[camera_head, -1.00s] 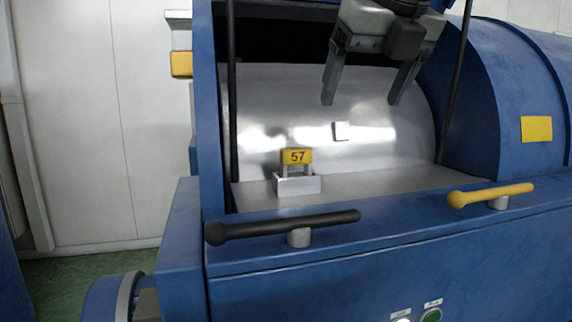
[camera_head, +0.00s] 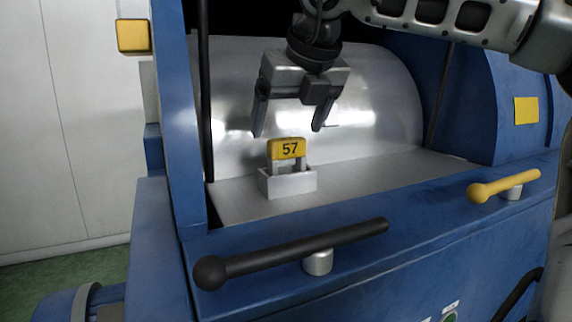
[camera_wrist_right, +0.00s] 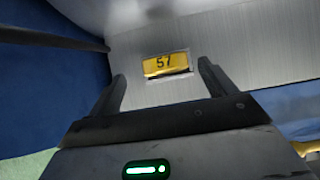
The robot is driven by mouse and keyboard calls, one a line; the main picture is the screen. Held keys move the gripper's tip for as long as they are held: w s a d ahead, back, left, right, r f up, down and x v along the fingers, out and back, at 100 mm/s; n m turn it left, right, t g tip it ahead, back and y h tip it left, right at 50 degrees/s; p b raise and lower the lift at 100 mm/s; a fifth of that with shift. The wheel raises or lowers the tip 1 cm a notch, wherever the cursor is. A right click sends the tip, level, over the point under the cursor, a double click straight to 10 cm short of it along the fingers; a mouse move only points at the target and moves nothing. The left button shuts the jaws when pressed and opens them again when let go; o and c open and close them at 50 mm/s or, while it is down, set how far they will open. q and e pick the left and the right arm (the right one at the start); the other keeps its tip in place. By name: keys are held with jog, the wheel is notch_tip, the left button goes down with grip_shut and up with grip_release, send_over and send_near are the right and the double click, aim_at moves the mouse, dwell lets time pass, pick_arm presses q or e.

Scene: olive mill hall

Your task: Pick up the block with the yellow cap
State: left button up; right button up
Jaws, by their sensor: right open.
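The block with the yellow cap (camera_head: 287,149) is marked 57 and stands upright in a small light-grey holder (camera_head: 288,183) on the metal floor of the blue machine's opening. My right gripper (camera_head: 286,133) is open and empty, and its fingertips appear just above the cap in the head view. In the right wrist view the yellow cap (camera_wrist_right: 166,65) lies beyond the two spread fingers, between them and apart from them. The lower part of the block is hidden inside the holder. My left gripper is not in view.
A black-handled lever (camera_head: 290,254) and a yellow-handled lever (camera_head: 503,191) stand on the machine's front ledge. A dark vertical bar (camera_head: 206,100) edges the opening at the left. The metal floor (camera_head: 380,170) right of the holder is clear.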

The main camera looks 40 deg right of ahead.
aim_at(287, 138)
jog(key=shift+d+p+x, duration=0.15)
jog(key=shift+p+x, duration=0.15)
jog(key=shift+x, duration=1.4)
jog(key=shift+d+p+x, duration=0.15)
jog(key=shift+p+x, duration=0.1)
jog(key=shift+x, duration=1.4)
jog(key=c, duration=1.2)
